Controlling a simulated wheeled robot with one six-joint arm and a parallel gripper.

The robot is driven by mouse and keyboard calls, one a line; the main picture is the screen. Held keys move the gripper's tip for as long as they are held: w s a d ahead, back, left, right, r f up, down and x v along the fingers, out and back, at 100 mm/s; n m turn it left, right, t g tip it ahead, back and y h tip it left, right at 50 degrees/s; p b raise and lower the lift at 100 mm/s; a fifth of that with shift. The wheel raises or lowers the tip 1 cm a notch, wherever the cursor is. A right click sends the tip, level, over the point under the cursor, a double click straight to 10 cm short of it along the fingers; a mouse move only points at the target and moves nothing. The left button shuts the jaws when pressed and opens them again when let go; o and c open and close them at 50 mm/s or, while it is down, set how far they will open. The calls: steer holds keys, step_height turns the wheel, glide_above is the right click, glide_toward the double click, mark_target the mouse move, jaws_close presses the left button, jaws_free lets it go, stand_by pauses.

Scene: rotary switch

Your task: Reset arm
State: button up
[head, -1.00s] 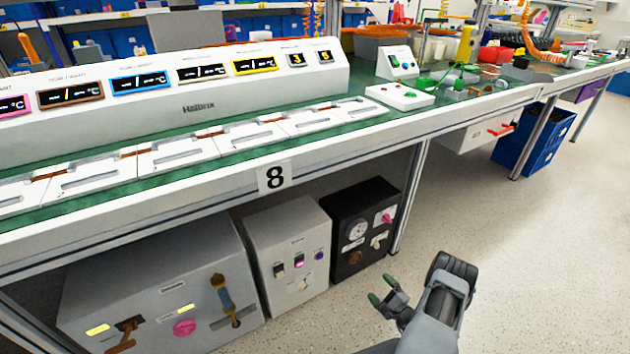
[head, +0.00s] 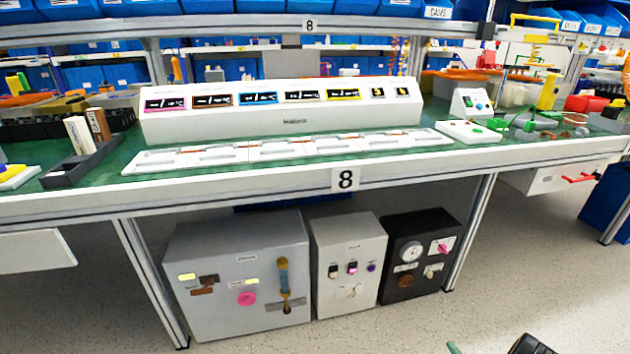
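My gripper (head: 453,347) is almost wholly below the picture's bottom edge. One green fingertip shows, and a dark part of my arm (head: 531,345) shows to its right. Whether the fingers are apart is hidden. The fingertip is in front of the black box (head: 398,288) and below it in the picture, apart from it. This box carries a round dial (head: 411,251), a pink knob (head: 440,247), a pale switch (head: 430,271) and a brown knob (head: 405,281).
A white box (head: 345,225) with small switches and a large grey box (head: 190,318) with a lever handle (head: 283,278) stand under the bench marked 8. The bench (head: 250,186) carries a display console (head: 250,127). Speckled floor (head: 520,270) is open at right.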

steer(key=w+a+r+n+g+y+p, duration=0.1)
steer(key=a+r+n+g+y+p, duration=0.4)
steer(key=r, duration=1)
steer(key=w+a+r+n+g+y+p, duration=0.15)
steer(key=a+r+n+g+p, duration=0.4)
steer(key=r, duration=0.85)
steer(key=w+a+r+n+g+y+p, duration=0.1)
steer(key=a+r+n+g+y+p, duration=0.15)
steer(key=a+r+p, duration=0.9)
steer(key=s+r+n+h+p, duration=0.3)
steer(key=s+r+h+p, duration=0.1)
steer(key=r, duration=1)
steer(key=s+a+r+n+h+p, duration=0.1)
steer(key=s+r+n+h+p, duration=0.2)
steer(key=r, duration=1.1)
steer(key=s+r+n+g+h+p, duration=0.1)
steer(key=s+r+n+h+p, duration=0.2)
steer(key=s+r+h+p, duration=0.3)
steer(key=p+v, duration=0.7)
steer(key=v, duration=0.2)
steer(key=shift+s+a, duration=0.2)
steer(key=shift+a, duration=0.15)
